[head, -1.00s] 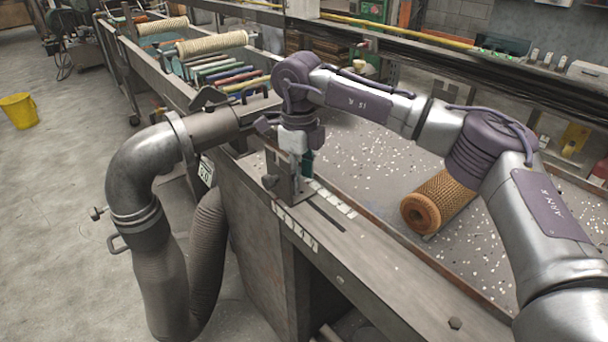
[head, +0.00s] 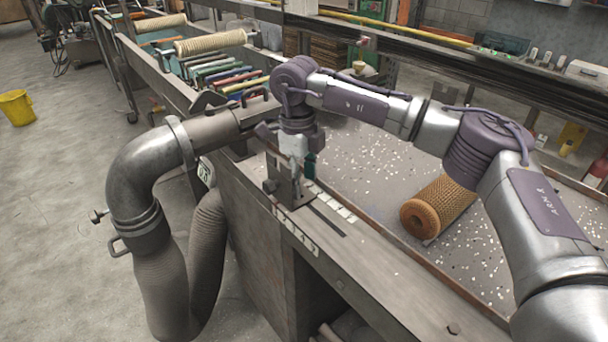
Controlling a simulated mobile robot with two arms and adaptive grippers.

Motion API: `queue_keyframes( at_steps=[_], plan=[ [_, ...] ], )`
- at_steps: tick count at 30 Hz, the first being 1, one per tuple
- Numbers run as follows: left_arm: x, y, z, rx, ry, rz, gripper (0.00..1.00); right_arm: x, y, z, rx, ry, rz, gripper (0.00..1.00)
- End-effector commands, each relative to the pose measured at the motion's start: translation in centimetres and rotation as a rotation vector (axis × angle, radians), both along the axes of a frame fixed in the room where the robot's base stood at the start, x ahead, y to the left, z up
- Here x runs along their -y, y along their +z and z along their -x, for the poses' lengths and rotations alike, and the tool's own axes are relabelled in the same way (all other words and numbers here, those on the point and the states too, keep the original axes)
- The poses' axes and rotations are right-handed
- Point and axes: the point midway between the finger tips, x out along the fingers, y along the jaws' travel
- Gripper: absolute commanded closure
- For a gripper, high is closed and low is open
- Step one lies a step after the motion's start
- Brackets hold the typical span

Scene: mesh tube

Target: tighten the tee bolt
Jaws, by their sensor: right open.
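My right gripper (head: 297,172) points down at the upright metal bracket (head: 281,187) on the bench's near edge. It is open, with its fingers close beside the bracket's top. I cannot tell whether they touch it. A tee bolt does not show clearly there; the gripper and bracket may hide it. A slot and a row of pale marked plates run along the bench edge beside the bracket. My left gripper is not in view.
A mesh roll (head: 437,206) lies on the speckled bench top under my right arm. Coloured rods (head: 228,77) lie in the trough behind.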

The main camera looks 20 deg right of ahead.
Motion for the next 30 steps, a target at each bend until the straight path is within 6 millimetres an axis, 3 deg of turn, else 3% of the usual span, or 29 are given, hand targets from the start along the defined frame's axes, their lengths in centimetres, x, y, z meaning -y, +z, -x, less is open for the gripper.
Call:
queue_keyframes(
  at_steps=[1, 24, 30],
  plan=[
    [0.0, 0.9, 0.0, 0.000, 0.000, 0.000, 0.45, -0.4, 3.4, -1.1, 0.058, -0.014, -0.030, 0.21],
    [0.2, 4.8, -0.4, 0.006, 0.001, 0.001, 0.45, -0.2, 8.7, -1.0, 0.051, -0.014, -0.027, 0.21],
    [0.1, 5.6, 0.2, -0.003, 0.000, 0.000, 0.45, -0.2, 9.8, -0.9, 0.046, -0.011, -0.026, 0.21]
  ],
)
